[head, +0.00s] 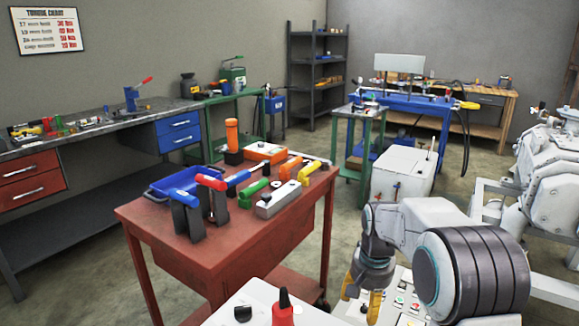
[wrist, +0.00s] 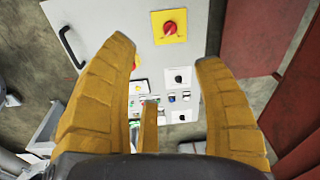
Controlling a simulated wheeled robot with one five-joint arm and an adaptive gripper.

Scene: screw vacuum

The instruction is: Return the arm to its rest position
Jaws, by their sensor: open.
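My arm shows at the lower right of the head view, bent over with the wrist hanging down. My gripper (head: 361,302) has yellow fingers that point down in front of a control panel (head: 405,300) with several buttons. In the wrist view my gripper (wrist: 168,50) is open, with its fingers spread and nothing between them. Beyond the fingers is a light grey panel (wrist: 195,25) with a red knob on a yellow plate (wrist: 170,27). The gap between the fingertips and the panel cannot be judged exactly.
A red tool cart (head: 160,232) with several tools and a blue tray (head: 172,184) stands left of my arm. A white box (head: 400,170) stands behind my arm. White machinery (head: 550,165) is at the right. Open floor (head: 90,285) lies left of the cart.

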